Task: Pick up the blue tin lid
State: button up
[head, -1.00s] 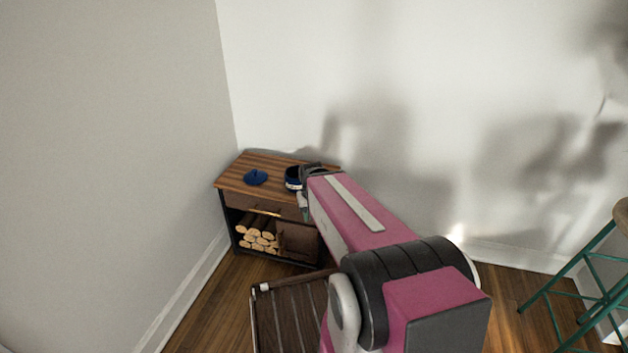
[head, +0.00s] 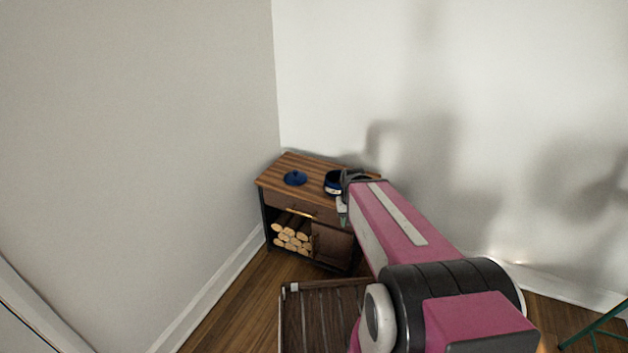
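The blue tin lid (head: 295,178) lies flat on the wooden top of a small cabinet (head: 291,163), towards its left side, with its knob up. A round blue tin (head: 332,183) with a light band stands to its right on the same top, partly hidden by my gripper. My gripper (head: 343,212) is at the cabinet's front right, beside the tin and apart from the lid. My pink arm hides much of it, and I cannot tell whether its fingers are open or shut.
Cut logs (head: 291,236) fill the cabinet's lower left shelf. A dark slatted wooden piece (head: 322,318) stands on the floor in front. Walls close in behind and left of the cabinet. Part of a green stool (head: 597,333) shows at the lower right.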

aim_at(294, 178)
jog(key=i+j, duration=0.1)
jog(key=j, duration=0.25)
jog(key=i+j+z, duration=0.1)
jog(key=j, duration=0.25)
jog(key=i+j+z, duration=0.1)
jog(key=j, duration=0.25)
jog(key=i+j, duration=0.1)
jog(key=j, duration=0.25)
